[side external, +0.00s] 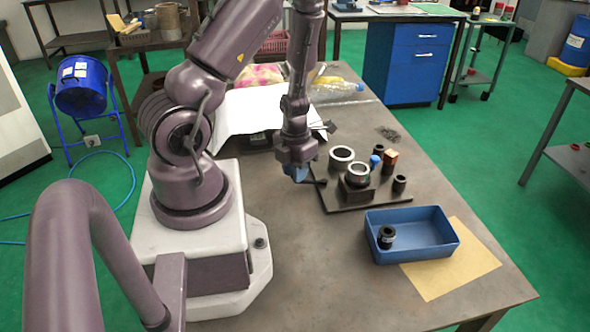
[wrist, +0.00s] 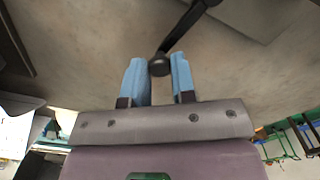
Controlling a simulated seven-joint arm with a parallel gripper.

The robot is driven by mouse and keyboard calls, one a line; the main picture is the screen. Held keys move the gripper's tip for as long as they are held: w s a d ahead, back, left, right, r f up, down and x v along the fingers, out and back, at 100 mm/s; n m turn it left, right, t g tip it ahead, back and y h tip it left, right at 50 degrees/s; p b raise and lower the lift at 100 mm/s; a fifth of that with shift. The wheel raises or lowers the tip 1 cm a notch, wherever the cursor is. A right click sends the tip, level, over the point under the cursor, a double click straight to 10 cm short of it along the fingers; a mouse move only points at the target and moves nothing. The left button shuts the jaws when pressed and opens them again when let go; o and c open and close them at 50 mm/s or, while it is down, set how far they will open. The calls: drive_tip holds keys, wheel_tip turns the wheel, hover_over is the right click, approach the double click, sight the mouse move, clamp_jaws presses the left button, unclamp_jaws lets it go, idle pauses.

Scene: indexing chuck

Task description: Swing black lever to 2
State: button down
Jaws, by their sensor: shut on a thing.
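My gripper (wrist: 160,82) has blue fingertips and is shut on the round knob at the end of the black lever (wrist: 184,30). In the side view my gripper (side external: 297,174) is low at the left edge of the dark base plate. The black lever (side external: 316,182) runs from it to the right, toward the chuck, a dark block with a silver ring (side external: 358,171) on top. The fingers partly hide the knob in the side view. I cannot read any position numbers.
A loose ring (side external: 341,155), a blue-topped part (side external: 375,161), a copper-coloured block (side external: 390,158) and dark cylinders (side external: 399,184) stand around the chuck. A blue tray (side external: 425,246) holding a black part (side external: 386,237) sits in front, on tan paper (side external: 462,268). White paper (side external: 262,112) lies behind.

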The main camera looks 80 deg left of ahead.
drive_tip(key=a+m, duration=0.1)
drive_tip(key=m, duration=0.1)
drive_tip(key=w+a+m, duration=0.1)
drive_tip(key=m, duration=0.1)
drive_tip(key=shift+a, duration=0.25)
drive_tip(key=a+m, duration=0.1)
drive_tip(key=m, duration=0.1)
drive_tip(key=w+m, duration=0.1)
drive_tip(key=shift+w+a+m, duration=0.2)
drive_tip(key=shift+a+m, duration=0.15)
drive_tip(key=shift+m, duration=0.05)
drive_tip(key=w+m, duration=0.1)
drive_tip(key=w+a+m, duration=0.1)
drive_tip(key=m, duration=0.1)
drive_tip(key=shift+m, duration=0.3)
drive_tip(key=shift+w+a+m, duration=0.15)
drive_tip(key=shift+w+m, duration=0.4)
drive_tip(key=shift+m, duration=0.35)
drive_tip(key=shift+w+a+m, duration=0.1)
drive_tip(key=shift+w+m, duration=0.45)
drive_tip(key=shift+m, duration=0.35)
drive_tip(key=c, duration=0.9)
unclamp_jaws()
drive_tip(key=shift+c, duration=0.2)
wheel_tip(320, 180, up, 13)
